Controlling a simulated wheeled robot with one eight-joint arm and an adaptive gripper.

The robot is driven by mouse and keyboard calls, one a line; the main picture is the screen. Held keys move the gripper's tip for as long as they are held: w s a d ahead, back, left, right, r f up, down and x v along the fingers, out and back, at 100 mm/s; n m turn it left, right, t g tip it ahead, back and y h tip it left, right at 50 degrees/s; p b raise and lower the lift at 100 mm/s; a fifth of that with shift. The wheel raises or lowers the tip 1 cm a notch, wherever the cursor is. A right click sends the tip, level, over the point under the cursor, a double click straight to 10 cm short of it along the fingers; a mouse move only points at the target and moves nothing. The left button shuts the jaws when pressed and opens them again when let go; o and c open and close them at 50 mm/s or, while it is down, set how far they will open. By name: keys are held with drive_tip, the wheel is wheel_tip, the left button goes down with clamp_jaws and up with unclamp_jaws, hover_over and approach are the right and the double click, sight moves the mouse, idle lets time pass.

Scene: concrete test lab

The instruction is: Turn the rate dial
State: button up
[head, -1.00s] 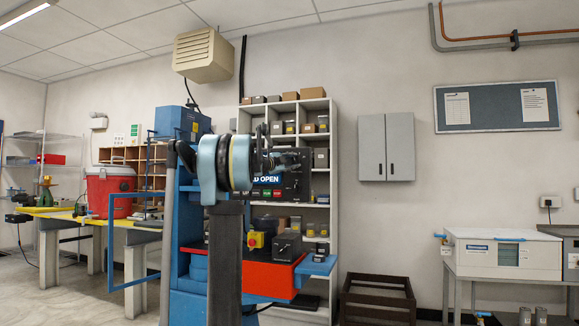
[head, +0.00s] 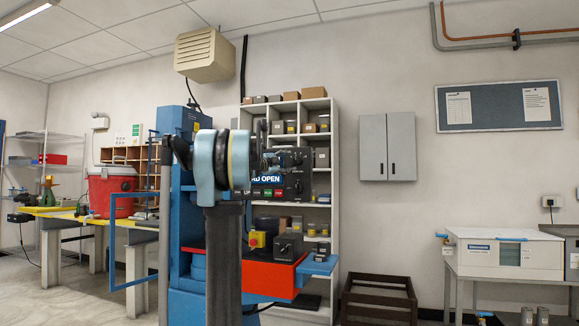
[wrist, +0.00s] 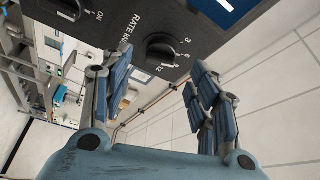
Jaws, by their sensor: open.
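The rate dial (wrist: 162,49) is a black round knob on a dark panel (wrist: 115,28) in the wrist view. White print beside it reads "RATE kN" with the numbers 3, 6 and 12. My gripper (wrist: 160,62) is open, with one blue-padded finger on each side of the dial in the picture. Whether either finger touches the knob cannot be told. In the head view my gripper (head: 287,158) is partly hidden by my arm, in front of the dark panel (head: 298,184) on the blue machine. The rate dial cannot be made out there.
A blue sign (head: 268,180) ending in "OPEN" is beside the gripper. Below are a red table (head: 270,276) and a yellow-and-red button box (head: 257,240). Shelves (head: 318,105) stand behind.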

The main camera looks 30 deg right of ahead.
drive_tip(key=v, duration=0.7)
drive_tip(key=shift+a, duration=0.1)
